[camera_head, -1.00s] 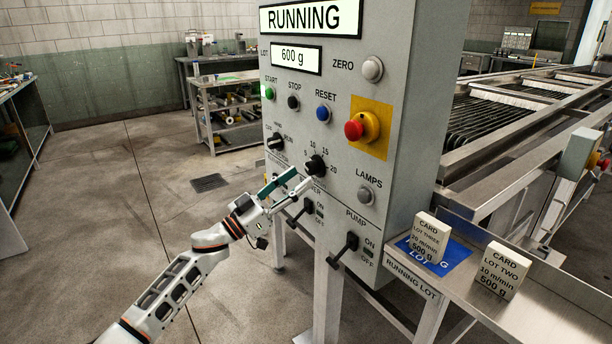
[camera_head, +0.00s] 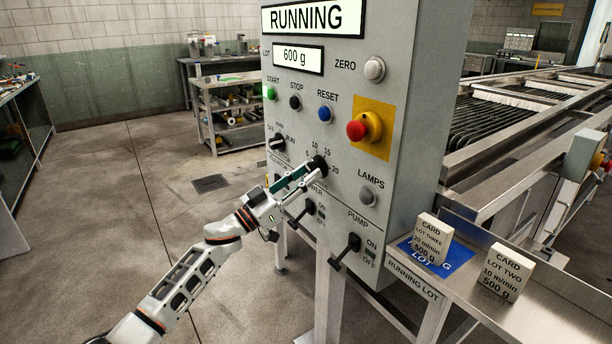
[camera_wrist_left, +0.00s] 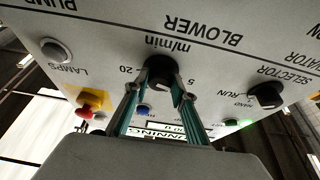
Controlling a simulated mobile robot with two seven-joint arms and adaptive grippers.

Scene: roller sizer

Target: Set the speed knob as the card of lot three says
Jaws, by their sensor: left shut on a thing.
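The black speed knob (camera_head: 318,166) sits on the grey panel inside a scale marked 5, 10, 15 and 20. My left gripper (camera_head: 304,176) has its fingertips at the knob. In the left wrist view the green-padded fingers (camera_wrist_left: 165,92) lie on either side of the knob (camera_wrist_left: 160,72), shut on it. The fingers partly cover the knob and scale, so its pointer cannot be read. The lot three card (camera_head: 431,239) stands on the blue running-lot patch (camera_head: 456,259) and reads 20 m/min, 500 g. My right gripper is not in view.
The display (camera_head: 314,17) reads RUNNING and the lot window (camera_head: 298,59) reads 600 g. The red stop button (camera_head: 362,128), blower switch (camera_head: 304,209) and pump switch (camera_head: 346,249) are close by. The lot two card (camera_head: 503,270) stands right of the patch.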

